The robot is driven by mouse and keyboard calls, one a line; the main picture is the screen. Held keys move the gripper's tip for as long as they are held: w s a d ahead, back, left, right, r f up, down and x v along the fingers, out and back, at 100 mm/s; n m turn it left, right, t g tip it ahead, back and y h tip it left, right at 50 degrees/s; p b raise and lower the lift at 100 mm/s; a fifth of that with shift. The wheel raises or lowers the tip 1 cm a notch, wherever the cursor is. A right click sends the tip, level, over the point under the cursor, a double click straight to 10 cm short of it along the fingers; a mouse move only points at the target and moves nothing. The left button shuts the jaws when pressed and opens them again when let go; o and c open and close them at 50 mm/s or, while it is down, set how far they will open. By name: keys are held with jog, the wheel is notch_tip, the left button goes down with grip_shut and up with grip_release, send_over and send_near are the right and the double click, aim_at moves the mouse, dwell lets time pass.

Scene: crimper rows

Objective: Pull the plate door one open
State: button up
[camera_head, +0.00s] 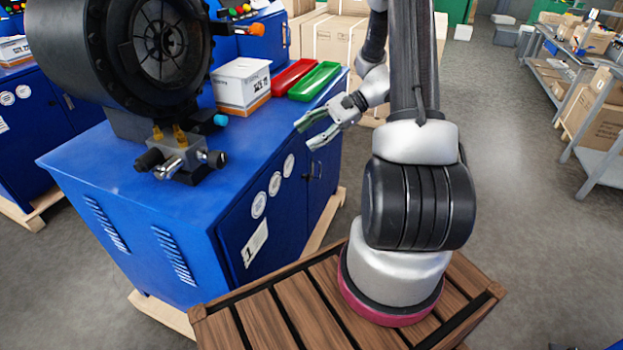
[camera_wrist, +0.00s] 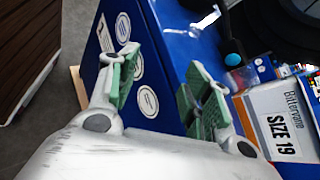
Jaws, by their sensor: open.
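The blue cabinet (camera_head: 165,180) carries a white plate marked 1 (camera_head: 254,243) low on its right-hand face, with round white stickers above it. A flush blue door (camera_head: 285,215) on that face looks shut. A small dark handle (camera_head: 313,171) shows towards the far end of the face. My gripper (camera_head: 308,132) is open and empty, with green finger pads, above and in front of the cabinet's top edge, apart from the handle. In the wrist view, my gripper (camera_wrist: 163,62) has its fingers spread, with the blue face and round stickers (camera_wrist: 148,101) between and beyond them.
A white carton (camera_head: 242,88), a red tray (camera_head: 293,76) and a green tray (camera_head: 314,80) stand on the cabinet top close to my gripper. A large black crimper (camera_head: 125,45) stands at the left. Open floor (camera_head: 515,150) lies to the right.

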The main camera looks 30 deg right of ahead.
jog(key=w+d+f+m+t+y, duration=0.1)
jog(key=w+d+f+m+t, duration=0.2)
jog(key=f, duration=0.4)
jog(key=w+d+f+m+t, duration=0.1)
jog(key=d+f+m+t, duration=0.25)
jog(key=f, duration=0.25)
jog(key=m+t+h, duration=0.2)
jog(key=m+t, duration=0.4)
jog(key=m, duration=0.1)
send_near(310, 178)
jog(key=x, duration=0.3)
jog(key=shift+g, duration=0.25)
jog(key=x, duration=0.6)
jog(key=shift+w, duration=0.35)
grip_shut()
